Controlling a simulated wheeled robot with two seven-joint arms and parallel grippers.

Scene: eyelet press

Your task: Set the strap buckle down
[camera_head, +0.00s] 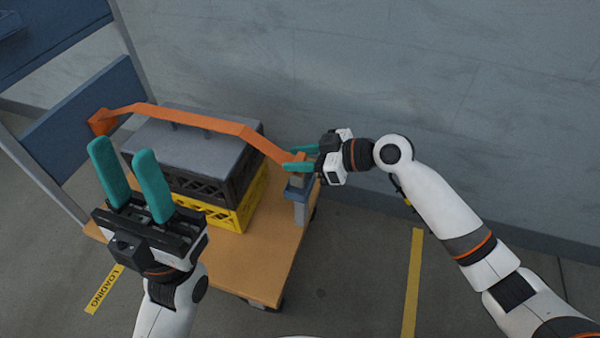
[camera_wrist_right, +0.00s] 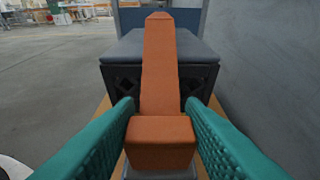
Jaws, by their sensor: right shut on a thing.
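The orange strap (camera_head: 190,119) runs from an orange block (camera_head: 100,122) at the left, over the grey lid, and slopes down to the right. Its right end is the block-like orange strap buckle (camera_wrist_right: 160,142). My right gripper (camera_head: 302,159) is shut on the buckle, with one teal finger on each side in the right wrist view. In the head view the fingers partly hide the buckle. It is right above a post with a blue bracket (camera_head: 298,190); I cannot tell whether they touch. My left gripper (camera_head: 122,150) is open and empty in front of the crates.
A black crate with a grey lid (camera_head: 185,150) stands on a yellow crate (camera_head: 232,212) on a wooden cart deck (camera_head: 262,265). A grey wall (camera_head: 420,90) rises close behind. The deck's front right part is clear.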

